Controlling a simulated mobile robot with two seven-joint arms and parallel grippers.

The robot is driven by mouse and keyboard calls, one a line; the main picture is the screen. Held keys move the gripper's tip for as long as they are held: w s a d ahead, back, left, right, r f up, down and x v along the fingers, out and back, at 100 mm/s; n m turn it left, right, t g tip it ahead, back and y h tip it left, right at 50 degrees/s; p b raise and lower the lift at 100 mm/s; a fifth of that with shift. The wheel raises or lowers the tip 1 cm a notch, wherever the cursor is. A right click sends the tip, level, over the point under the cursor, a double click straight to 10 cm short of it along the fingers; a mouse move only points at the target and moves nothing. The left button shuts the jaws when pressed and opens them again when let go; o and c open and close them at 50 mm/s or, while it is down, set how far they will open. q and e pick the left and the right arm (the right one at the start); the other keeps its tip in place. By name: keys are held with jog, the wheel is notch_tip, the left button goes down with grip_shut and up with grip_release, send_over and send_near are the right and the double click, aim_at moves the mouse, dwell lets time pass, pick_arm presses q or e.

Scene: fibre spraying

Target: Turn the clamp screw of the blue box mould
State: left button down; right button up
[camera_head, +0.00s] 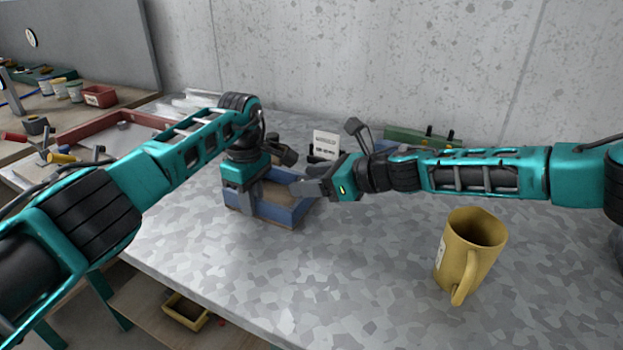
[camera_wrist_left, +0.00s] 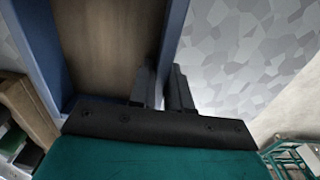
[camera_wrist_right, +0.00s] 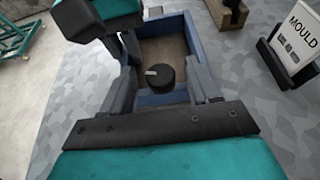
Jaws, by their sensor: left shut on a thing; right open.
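The blue box mould (camera_head: 282,212) is an open frame with a brown floor on the grey table. My left gripper (camera_head: 246,203) points down and is shut on one blue side wall. In the left wrist view that wall (camera_wrist_left: 172,35) runs between its fingers (camera_wrist_left: 163,88). The clamp screw (camera_wrist_right: 160,78) shows in the right wrist view as a round black knob with a pale mark. My right gripper (camera_head: 300,188) is open at the mould's right side. In its wrist view the knob appears between the spread fingers (camera_wrist_right: 160,85); I cannot tell whether they touch it.
A card reading MOULD (camera_wrist_right: 301,35) stands behind the mould. A yellow jug (camera_head: 468,252) stands at the right. A green object (camera_head: 412,138) lies by the wall, and a red-edged tray (camera_head: 85,125) is at the left. The table's front middle is clear.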

jog(key=c, duration=1)
jog(key=shift+c, duration=0.2)
jog(key=shift+m, duration=0.3)
jog(key=m+t+h, duration=0.3)
jog(key=shift+s+a+m+t, duration=0.25)
jog(key=shift+m+t, duration=0.05)
jog(key=shift+t, duration=0.1)
jog(key=m+h, duration=0.1)
jog(key=m+t+h, duration=0.1)
jog(key=m+h, duration=0.1)
jog(key=m+t+h, duration=0.1)
jog(key=h, duration=0.1)
jog(key=shift+s+a+m, duration=0.15)
jog(key=shift+a+m, duration=0.15)
jog(key=shift+a, duration=0.05)
jog(key=m+h, duration=0.1)
jog(key=h, duration=0.1)
jog(key=m+h, duration=0.4)
jog(key=shift+a+t, duration=0.3)
jog(key=m+h, duration=0.2)
jog(key=m+g+h, duration=0.1)
jog(key=m+h, duration=0.1)
jog(key=shift+w+a+m+g+h, duration=0.1)
jog(key=shift+w+m+g+h, duration=0.1)
jog(key=shift+m+g+h, duration=0.15)
jog(key=shift+h, duration=0.25)
